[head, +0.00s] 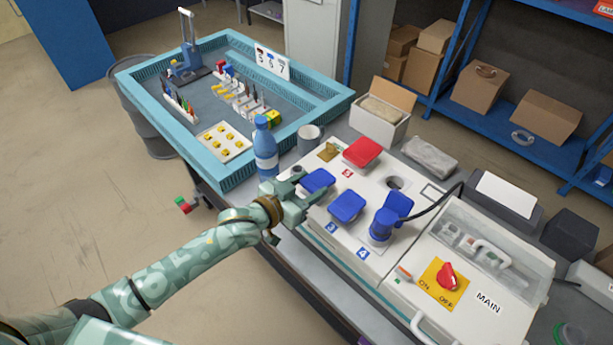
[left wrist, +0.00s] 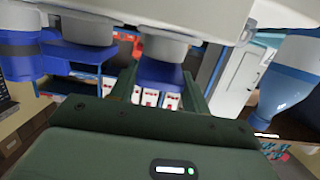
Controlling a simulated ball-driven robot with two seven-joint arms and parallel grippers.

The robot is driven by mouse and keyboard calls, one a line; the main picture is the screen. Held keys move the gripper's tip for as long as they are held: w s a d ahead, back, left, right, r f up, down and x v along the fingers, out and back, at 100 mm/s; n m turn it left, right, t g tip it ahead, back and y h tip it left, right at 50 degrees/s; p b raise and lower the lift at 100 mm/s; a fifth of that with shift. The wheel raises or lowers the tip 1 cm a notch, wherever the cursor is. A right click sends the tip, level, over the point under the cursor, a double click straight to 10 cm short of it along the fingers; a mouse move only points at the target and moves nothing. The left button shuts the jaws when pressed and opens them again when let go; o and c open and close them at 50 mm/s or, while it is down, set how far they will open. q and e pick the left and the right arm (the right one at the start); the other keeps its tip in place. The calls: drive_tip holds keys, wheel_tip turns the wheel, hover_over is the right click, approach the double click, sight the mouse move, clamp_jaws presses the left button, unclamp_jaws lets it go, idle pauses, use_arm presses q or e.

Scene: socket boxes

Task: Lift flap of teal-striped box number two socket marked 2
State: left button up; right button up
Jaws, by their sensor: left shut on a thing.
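The white socket box (head: 318,225) with a teal stripe along its front edge stands on the bench. Its nearest left socket has a blue flap (head: 318,180), which looks down or nearly down. My left gripper (head: 303,188) is shut on this flap at its front left edge. In the left wrist view the flap (left wrist: 160,72) sits between the two fingers (left wrist: 158,92). The mark by this socket is hidden by my gripper. The socket marked 3 beside it has its blue flap (head: 347,205) down. My right gripper is not in view.
A blue plug (head: 382,223) with a black cable is in the socket marked 4. A red flap (head: 362,151) is behind. A blue bottle (head: 265,150) and a grey mug (head: 309,138) stand close by, left of the box. The MAIN switch box (head: 470,270) is at right.

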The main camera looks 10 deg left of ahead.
use_arm(q)
drive_tip(key=r+g+y+p, duration=0.1)
drive_tip(key=g+p, duration=0.1)
drive_tip(key=p, duration=0.3)
drive_tip(key=w+d+r+g+y+p, duration=0.1)
drive_tip(key=r+g+p, duration=0.1)
drive_tip(key=p, duration=0.3)
drive_tip(key=w+r+g+y+p, duration=0.1)
drive_tip(key=g+y+p, duration=0.1)
drive_tip(key=p, duration=0.3)
drive_tip(key=shift+d+r, duration=0.2)
drive_tip(key=shift+w+d+r+g+y+p, duration=0.1)
drive_tip(key=shift+w+d+g+y+p, duration=0.25)
drive_tip(key=shift+g+y+p, duration=0.3)
drive_tip(key=shift+w+d+r+g+y, duration=0.15)
drive_tip(key=shift+w+g+y, duration=0.2)
drive_tip(key=shift+g, duration=0.3)
drive_tip(key=shift+w+d+f+g+y, duration=0.15)
drive_tip(key=shift+w+g+y, duration=0.15)
drive_tip(key=shift+g, duration=0.3)
drive_tip(key=shift+r, duration=0.1)
